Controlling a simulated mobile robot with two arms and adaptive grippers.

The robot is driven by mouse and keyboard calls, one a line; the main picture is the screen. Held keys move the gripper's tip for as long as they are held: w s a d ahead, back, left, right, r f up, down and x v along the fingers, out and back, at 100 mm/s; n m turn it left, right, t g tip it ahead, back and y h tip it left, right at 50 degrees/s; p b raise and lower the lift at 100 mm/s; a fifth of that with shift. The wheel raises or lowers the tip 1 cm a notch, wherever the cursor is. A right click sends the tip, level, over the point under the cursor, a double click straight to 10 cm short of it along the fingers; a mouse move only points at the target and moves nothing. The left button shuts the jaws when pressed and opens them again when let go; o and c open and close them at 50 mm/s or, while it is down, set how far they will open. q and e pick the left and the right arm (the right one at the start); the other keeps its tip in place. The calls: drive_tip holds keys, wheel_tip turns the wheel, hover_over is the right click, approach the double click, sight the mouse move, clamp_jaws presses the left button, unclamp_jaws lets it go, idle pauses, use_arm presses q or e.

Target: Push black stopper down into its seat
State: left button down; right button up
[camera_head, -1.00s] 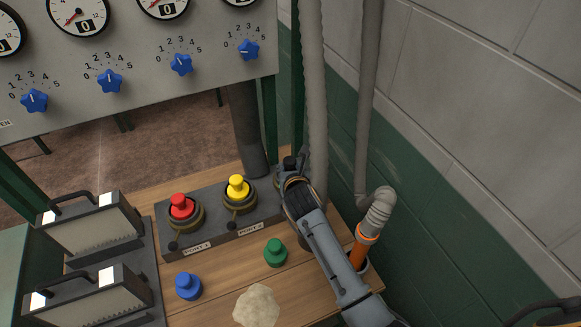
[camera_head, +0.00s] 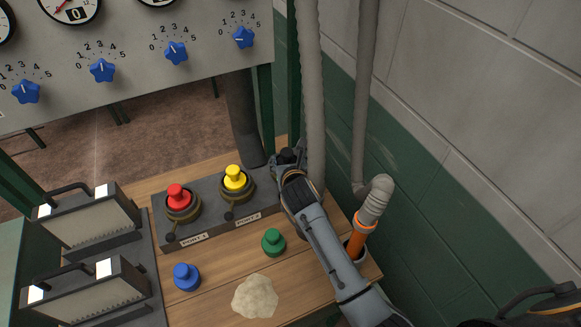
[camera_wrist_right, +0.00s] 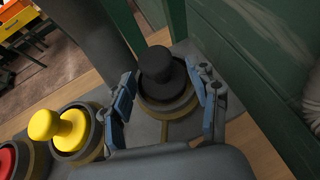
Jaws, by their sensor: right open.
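The black stopper (camera_wrist_right: 158,67) stands upright in a round brass-and-dark seat (camera_wrist_right: 168,106) in the right wrist view. I cannot tell how deep it sits. My right gripper (camera_wrist_right: 170,90) is open, with one finger on each side of the stopper and its seat. No clear contact shows. In the head view my right gripper (camera_head: 287,160) is at the right end of the grey port block (camera_head: 215,222), and it hides the black stopper there. My left gripper is not in view.
A red stopper (camera_head: 176,197) and a yellow stopper (camera_head: 234,178) sit in neighbouring ports. Loose blue (camera_head: 187,277) and green (camera_head: 273,241) stoppers and a pale lump (camera_head: 255,297) are on the wooden table. A grey hose (camera_head: 314,100) hangs close beside my right gripper.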

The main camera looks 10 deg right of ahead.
drive_tip(key=v, duration=1.1)
